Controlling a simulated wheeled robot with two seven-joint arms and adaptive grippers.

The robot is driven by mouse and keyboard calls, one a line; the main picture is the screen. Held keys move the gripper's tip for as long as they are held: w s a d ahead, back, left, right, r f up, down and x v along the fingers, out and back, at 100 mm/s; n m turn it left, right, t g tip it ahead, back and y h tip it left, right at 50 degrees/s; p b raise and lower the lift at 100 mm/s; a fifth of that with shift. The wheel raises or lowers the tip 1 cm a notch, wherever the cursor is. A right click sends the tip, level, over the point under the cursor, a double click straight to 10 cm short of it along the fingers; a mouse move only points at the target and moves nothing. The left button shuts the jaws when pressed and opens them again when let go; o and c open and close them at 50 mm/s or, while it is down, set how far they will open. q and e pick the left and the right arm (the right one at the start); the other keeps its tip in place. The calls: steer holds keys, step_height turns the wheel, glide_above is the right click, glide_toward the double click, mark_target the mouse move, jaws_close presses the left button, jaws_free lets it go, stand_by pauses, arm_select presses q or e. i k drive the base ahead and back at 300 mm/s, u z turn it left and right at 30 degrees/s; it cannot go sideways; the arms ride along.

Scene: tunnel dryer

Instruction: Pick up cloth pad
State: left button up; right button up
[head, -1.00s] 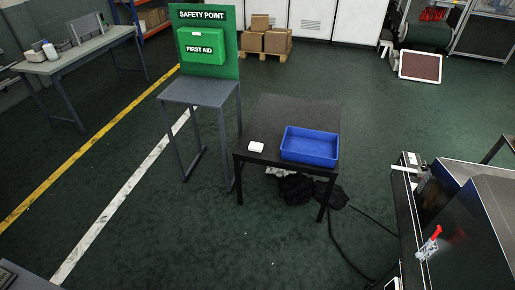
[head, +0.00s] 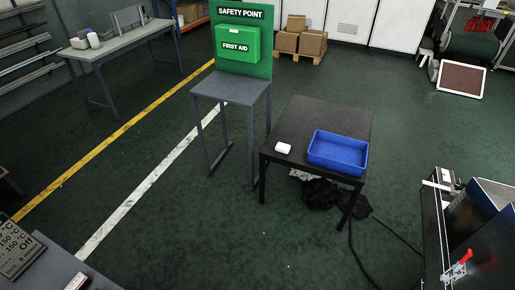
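A small white block, which looks like the folded cloth pad (head: 283,148), lies on the black table (head: 318,116) near its front left corner. A blue tray (head: 338,152) stands on the same table, to the right of the white pad and apart from it. The tray looks empty. Neither of my grippers shows in the head view.
A safety point stand (head: 231,90) with a green first aid box (head: 223,44) is left of the table. Dark cloth (head: 322,194) and a cable lie under the table. A machine with a red lever (head: 457,265) is at right. Open floor lies in front.

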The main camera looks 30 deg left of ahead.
mark_target(281, 147)
steer(key=u, duration=0.75)
steer(key=i, duration=1.3)
steer(key=u, duration=0.9)
steer(key=i, duration=1.15)
steer(key=z, duration=2.4)
